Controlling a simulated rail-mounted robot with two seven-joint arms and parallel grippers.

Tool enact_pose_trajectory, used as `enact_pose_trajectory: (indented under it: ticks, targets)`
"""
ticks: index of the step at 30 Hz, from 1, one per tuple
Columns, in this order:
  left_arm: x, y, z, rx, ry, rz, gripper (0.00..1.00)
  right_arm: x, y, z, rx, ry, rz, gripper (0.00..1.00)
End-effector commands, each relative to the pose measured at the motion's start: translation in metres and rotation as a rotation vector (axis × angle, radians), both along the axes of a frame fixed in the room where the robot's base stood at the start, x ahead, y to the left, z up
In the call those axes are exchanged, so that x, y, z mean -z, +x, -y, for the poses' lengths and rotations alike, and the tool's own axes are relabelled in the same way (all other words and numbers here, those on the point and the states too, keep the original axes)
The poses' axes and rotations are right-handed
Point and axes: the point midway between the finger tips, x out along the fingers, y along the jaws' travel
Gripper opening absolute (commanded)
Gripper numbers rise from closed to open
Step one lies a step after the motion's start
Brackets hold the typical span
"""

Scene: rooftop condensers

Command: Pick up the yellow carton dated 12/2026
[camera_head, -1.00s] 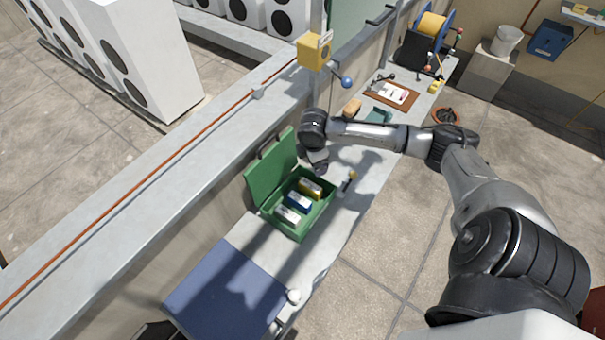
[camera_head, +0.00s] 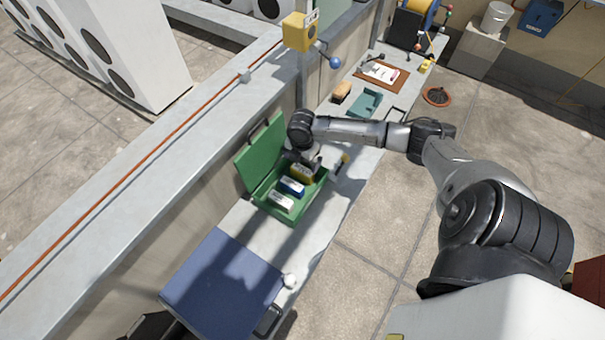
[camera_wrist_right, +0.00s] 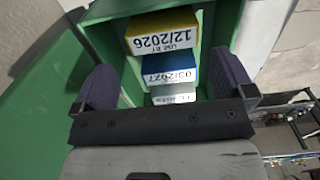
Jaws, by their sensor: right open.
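The yellow carton (camera_head: 302,172) sits at the far end of an open green box (camera_head: 298,213) on the bench. In the right wrist view the same yellow carton (camera_wrist_right: 150,27) shows a white label reading 12/2026. My right gripper (camera_head: 312,163) is over that end of the box and partly covers the carton in the head view. In the wrist view its two dark fingers (camera_wrist_right: 163,68) are spread wide with nothing held between them, and the yellow carton appears beyond their tips. My left gripper is not in view.
A blue carton (camera_head: 291,187), labelled 03/2027, and a whitish carton (camera_head: 281,201) share the box. The green lid (camera_head: 262,152) stands raised on the left. A blue case (camera_head: 222,285) lies nearer on the bench. A teal tray (camera_head: 366,103) and brown block (camera_head: 341,91) lie farther along.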

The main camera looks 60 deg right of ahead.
Motion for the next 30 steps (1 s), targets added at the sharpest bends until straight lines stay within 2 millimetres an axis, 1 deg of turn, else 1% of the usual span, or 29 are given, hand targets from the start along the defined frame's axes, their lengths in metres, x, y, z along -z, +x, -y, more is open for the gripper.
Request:
enact_pose_trajectory:
  ticks: [1, 3, 8, 10, 15, 19, 24, 30]
  targets:
    - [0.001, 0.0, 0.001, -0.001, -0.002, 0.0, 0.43, 0.006, 0.0, 0.0, 0.001, 0.0, -0.001, 1.0]
    - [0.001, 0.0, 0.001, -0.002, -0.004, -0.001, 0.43, 0.011, 0.0, 0.0, 0.001, -0.001, -0.001, 1.0]
    - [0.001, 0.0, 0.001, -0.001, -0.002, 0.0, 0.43, 0.017, -0.001, 0.0, 0.001, -0.001, -0.002, 1.0]
    - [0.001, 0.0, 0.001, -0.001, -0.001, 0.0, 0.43, 0.022, -0.001, -0.001, 0.001, 0.001, -0.002, 1.0]
    - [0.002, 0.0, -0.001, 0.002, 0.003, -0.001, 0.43, 0.045, -0.003, -0.002, 0.003, 0.001, -0.004, 1.0]
    - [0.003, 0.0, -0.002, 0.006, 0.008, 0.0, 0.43, 0.059, -0.003, -0.001, 0.001, -0.001, -0.003, 1.0]
    - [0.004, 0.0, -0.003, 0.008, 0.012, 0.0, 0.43, 0.067, -0.003, -0.001, 0.0, -0.002, -0.001, 1.0]
    - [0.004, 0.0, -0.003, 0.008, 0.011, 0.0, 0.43, 0.067, -0.003, -0.001, 0.0, -0.002, 0.0, 1.0]
